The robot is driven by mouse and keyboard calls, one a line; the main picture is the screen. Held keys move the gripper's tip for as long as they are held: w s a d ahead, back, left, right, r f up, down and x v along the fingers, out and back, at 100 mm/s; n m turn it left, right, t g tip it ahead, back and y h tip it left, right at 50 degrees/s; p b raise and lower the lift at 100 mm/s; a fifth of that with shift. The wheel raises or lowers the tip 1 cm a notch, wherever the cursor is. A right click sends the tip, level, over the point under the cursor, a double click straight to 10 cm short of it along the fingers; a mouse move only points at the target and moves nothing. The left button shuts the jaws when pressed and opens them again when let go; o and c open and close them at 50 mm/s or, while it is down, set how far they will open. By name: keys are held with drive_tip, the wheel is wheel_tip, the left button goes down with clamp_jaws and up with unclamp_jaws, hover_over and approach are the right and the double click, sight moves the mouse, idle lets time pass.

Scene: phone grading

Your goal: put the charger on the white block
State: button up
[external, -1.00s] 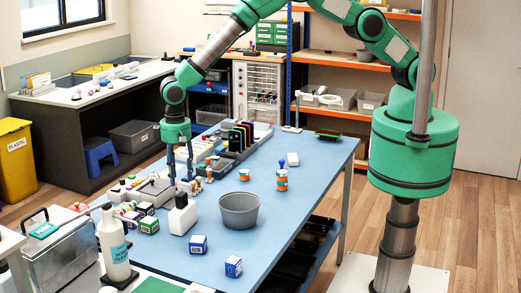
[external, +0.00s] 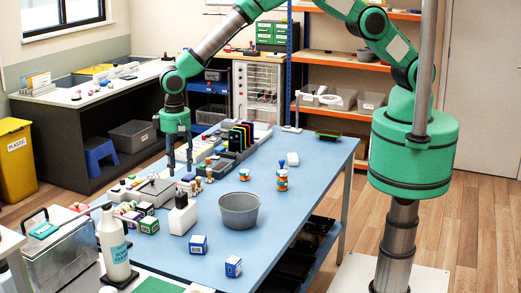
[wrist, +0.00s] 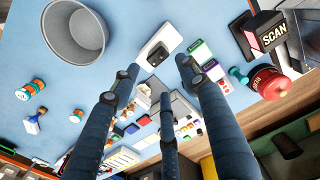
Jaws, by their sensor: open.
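The white block (external: 178,219) stands on the blue table, left of the grey bucket. A small black piece that looks like the charger (external: 181,199) sits on top of it. In the wrist view the black charger (wrist: 157,53) lies against the white block (wrist: 165,25), near its lower end. My gripper (external: 180,171) is above the table, behind and above the charger in the external view. In the wrist view its fingers (wrist: 157,82) are spread apart with nothing between them, and the charger is beyond their tips.
The grey bucket (external: 239,224) stands right of the white block. Small boxes (external: 198,244) lie in front, and several coloured boxes (external: 149,225) lie to the left. Orange-banded jars (external: 282,184) stand farther right. A rack of phones (external: 240,137) is behind. The table's right side is mostly clear.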

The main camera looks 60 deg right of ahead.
idle(0.3)
drive_tip(key=w+d+r+t, duration=0.1)
drive_tip(key=d+r, duration=1.3)
drive_tip(key=r, duration=0.5)
drive_tip(key=s+d+r+t+y, duration=0.1)
drive_tip(key=s+d+r, duration=0.2)
drive_tip(key=d+r, duration=0.55)
drive_tip(key=s+d+r, duration=0.3)
drive_tip(key=d+r, duration=0.4)
drive_tip(key=d, duration=0.2)
drive_tip(key=s+d+r+t, duration=0.1)
drive_tip(key=s+d+r, duration=0.3)
drive_tip(key=s+d, duration=0.3)
drive_tip(key=s+d+r+t, duration=0.1)
drive_tip(key=s+d+r, duration=0.3)
drive_tip(key=s+d, duration=0.3)
drive_tip(key=s+d+f, duration=0.1)
drive_tip(key=s+d, duration=0.4)
drive_tip(key=s, duration=0.3)
drive_tip(key=s+d+t+h, duration=0.1)
drive_tip(key=s+d, duration=0.4)
drive_tip(key=s, duration=0.4)
drive_tip(key=shift+f+t, duration=0.3)
drive_tip(key=shift+f, duration=0.05)
